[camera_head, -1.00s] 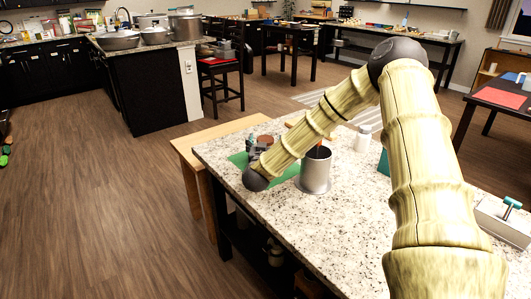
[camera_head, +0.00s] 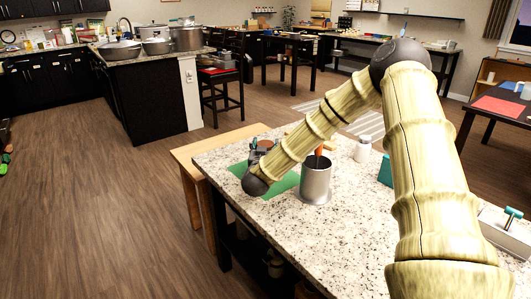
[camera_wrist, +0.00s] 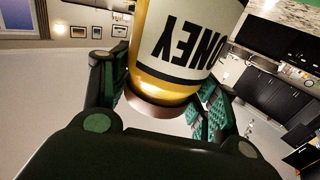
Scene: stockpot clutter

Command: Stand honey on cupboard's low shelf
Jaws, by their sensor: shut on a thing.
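In the wrist view the honey jar (camera_wrist: 185,45) is between the green-padded fingers of my gripper (camera_wrist: 160,105), which is shut on it. Its white label with dark letters appears upside down, and its copper-coloured end (camera_wrist: 150,110) faces the camera. The top of the jar is cut off by the frame. In the head view my gripper (camera_head: 258,148) is over the far left end of the granite counter, partly hidden by my arm. A brown round top (camera_head: 265,144) shows beside it, perhaps the jar's lid. I cannot tell which furniture is the cupboard.
A metal pot (camera_head: 316,182) with an orange-handled tool stands on the granite counter (camera_head: 290,225), close to my forearm. A green mat (camera_head: 285,184), a white bottle (camera_head: 362,150) and a teal box (camera_head: 385,170) are nearby. A low wooden table (camera_head: 195,155) adjoins the counter.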

